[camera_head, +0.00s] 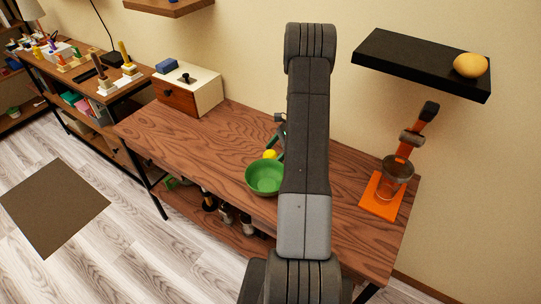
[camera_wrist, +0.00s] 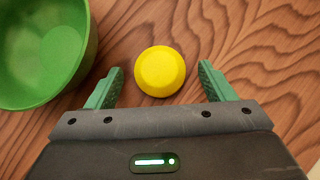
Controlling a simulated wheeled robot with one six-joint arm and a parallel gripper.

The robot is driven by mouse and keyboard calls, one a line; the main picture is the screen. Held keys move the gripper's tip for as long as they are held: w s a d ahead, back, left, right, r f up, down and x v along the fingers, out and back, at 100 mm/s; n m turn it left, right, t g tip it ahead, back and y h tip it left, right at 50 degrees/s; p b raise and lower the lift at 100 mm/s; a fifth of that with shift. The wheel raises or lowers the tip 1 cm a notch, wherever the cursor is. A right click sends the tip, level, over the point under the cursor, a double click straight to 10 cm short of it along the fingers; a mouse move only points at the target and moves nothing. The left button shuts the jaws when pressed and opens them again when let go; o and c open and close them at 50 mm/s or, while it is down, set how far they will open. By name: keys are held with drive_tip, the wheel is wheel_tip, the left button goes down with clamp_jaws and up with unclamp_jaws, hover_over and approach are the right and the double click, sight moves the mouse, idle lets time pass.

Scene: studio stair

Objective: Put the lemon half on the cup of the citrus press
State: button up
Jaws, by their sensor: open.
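The yellow lemon half (camera_wrist: 160,71) lies on the wooden table between the tips of my open gripper (camera_wrist: 160,88), with a gap on both sides. In the head view the lemon half (camera_head: 269,155) shows just behind the green bowl, beside my arm. My gripper (camera_head: 281,141) is mostly hidden behind my arm there. The orange citrus press (camera_head: 382,196) stands at the right end of the table, with a clear cup (camera_head: 397,170) on it and a dark-ended orange lever raised above.
A green bowl (camera_head: 265,178) stands close to the lemon half; its rim (camera_wrist: 90,50) is near my left finger. A white box with a wooden drawer (camera_head: 190,90) is at the table's left back. A black shelf (camera_head: 420,62) with a yellow fruit (camera_head: 470,65) overhangs the press side.

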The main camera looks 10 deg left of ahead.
sight(275, 152)
drive_tip(key=c, duration=1.2)
drive_tip(key=shift+r, duration=0.1)
wheel_tip(275, 152, up, 10)
drive_tip(key=shift+f+b, duration=0.15)
drive_tip(key=shift+b, duration=0.65)
drive_tip(key=d+r+m+t+h, duration=0.1)
drive_tip(key=d+r+m+t, duration=0.1)
drive_tip(key=d+m, duration=0.3)
drive_tip(key=w+d+r+m+t+h, duration=0.1)
drive_tip(key=d+r+m+t+h, duration=0.1)
drive_tip(key=d+m+t, duration=0.3)
drive_tip(key=w+d+r+m+t+h, duration=0.1)
drive_tip(key=d+r+m+t, duration=0.1)
drive_tip(key=d+m, duration=0.3)
drive_tip(key=shift+w+d+r+m+t+h, duration=0.15)
drive_tip(key=shift+m+t, duration=0.2)
drive_tip(key=shift+m, duration=0.8)
drive_tip(key=shift+w+d+r+m+t+h, duration=0.15)
drive_tip(key=shift+m+t, duration=0.2)
drive_tip(key=shift+m, duration=0.8)
